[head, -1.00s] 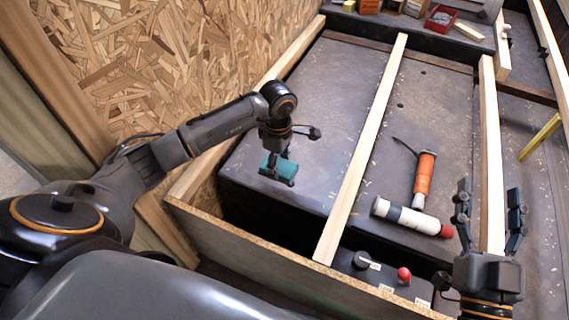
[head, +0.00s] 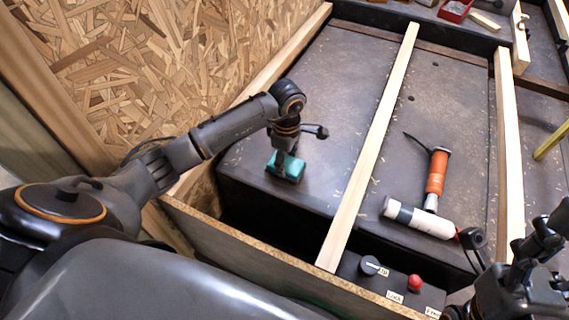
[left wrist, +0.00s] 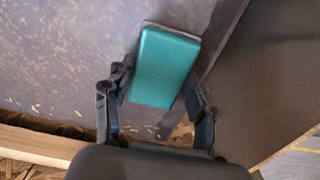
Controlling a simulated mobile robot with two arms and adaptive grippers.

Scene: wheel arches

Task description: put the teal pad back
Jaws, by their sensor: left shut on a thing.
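The teal pad (head: 287,169) is a small teal block with a grey underside, low over the dark grey surface in the left bay. My left gripper (head: 285,154) points down and is shut on it. In the left wrist view the pad (left wrist: 165,66) sticks out beyond the fingers (left wrist: 157,88). Whether its underside touches the surface I cannot tell. My right gripper (head: 535,243) is at the lower right edge, away from the pad; its fingers overlap and its opening is unclear.
An orange and white tool (head: 437,172) lies in the middle bay. Wooden rails (head: 371,145) divide the bays. A control box with a black knob (head: 369,264) and red button (head: 414,282) sits at the front. A chipboard wall (head: 190,60) stands at left.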

